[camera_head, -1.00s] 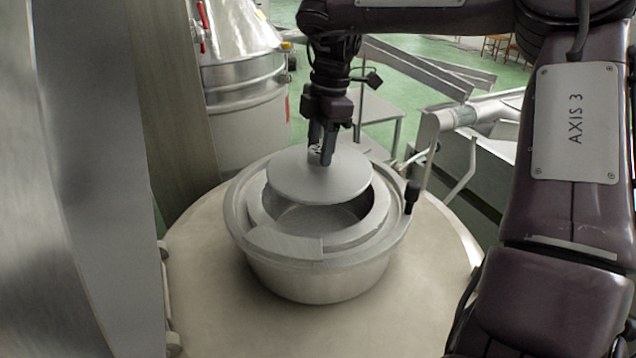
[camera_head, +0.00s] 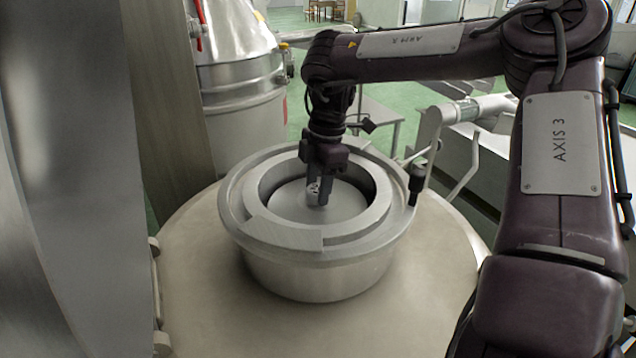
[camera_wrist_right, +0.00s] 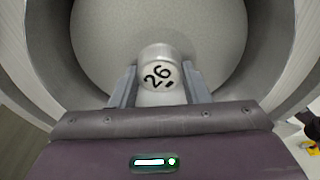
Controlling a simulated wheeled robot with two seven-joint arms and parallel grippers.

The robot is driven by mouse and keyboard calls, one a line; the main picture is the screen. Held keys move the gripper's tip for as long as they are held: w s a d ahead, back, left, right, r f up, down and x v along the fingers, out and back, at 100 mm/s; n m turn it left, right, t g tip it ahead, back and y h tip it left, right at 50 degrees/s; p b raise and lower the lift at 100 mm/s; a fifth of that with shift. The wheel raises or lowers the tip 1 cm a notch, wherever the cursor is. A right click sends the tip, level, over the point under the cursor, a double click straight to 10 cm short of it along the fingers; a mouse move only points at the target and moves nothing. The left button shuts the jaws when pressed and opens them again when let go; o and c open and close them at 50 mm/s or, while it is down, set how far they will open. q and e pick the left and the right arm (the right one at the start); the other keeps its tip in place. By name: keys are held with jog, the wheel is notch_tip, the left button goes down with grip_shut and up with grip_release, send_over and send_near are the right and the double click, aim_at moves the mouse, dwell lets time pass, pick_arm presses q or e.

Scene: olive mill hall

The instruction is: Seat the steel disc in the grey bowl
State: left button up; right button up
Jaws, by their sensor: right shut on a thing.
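The grey bowl (camera_head: 318,282) stands on a round pale top, with a thick ring-shaped inner rim around its opening. The steel disc (camera_head: 292,205) is inside the bowl's opening, below the rim, and looks about level. My right gripper (camera_head: 319,198) points down into the opening and is shut on that knob. Whether the disc rests on the bowl's floor I cannot tell. My left gripper is not in view.
The bowl stands on a wide round pale top (camera_head: 205,270) with bare room around it. A lever with a black knob (camera_head: 416,184) stands close to the bowl's right side. A steel vessel (camera_head: 240,85) is behind left, and a grey column (camera_head: 45,200) fills the left side.

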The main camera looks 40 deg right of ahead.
aim_at(319, 210)
jog(key=shift+f+b, duration=1.95)
jog(key=shift+f, duration=0.9)
jog(key=shift+f+b, duration=0.35)
jog(key=shift+f, duration=0.1)
jog(key=o, duration=1.3)
jog(key=shift+o, duration=0.2)
jog(key=shift+s, duration=0.1)
jog(key=r, duration=0.2)
jog(key=r+b, duration=0.1)
jog(key=r, duration=0.1)
jog(key=d+r, duration=0.1)
jog(key=r, duration=0.1)
jog(key=shift+s+r+b, duration=0.1)
jog(key=shift+r+b, duration=0.15)
jog(key=shift+b, duration=0.05)
jog(key=shift+r, duration=0.6)
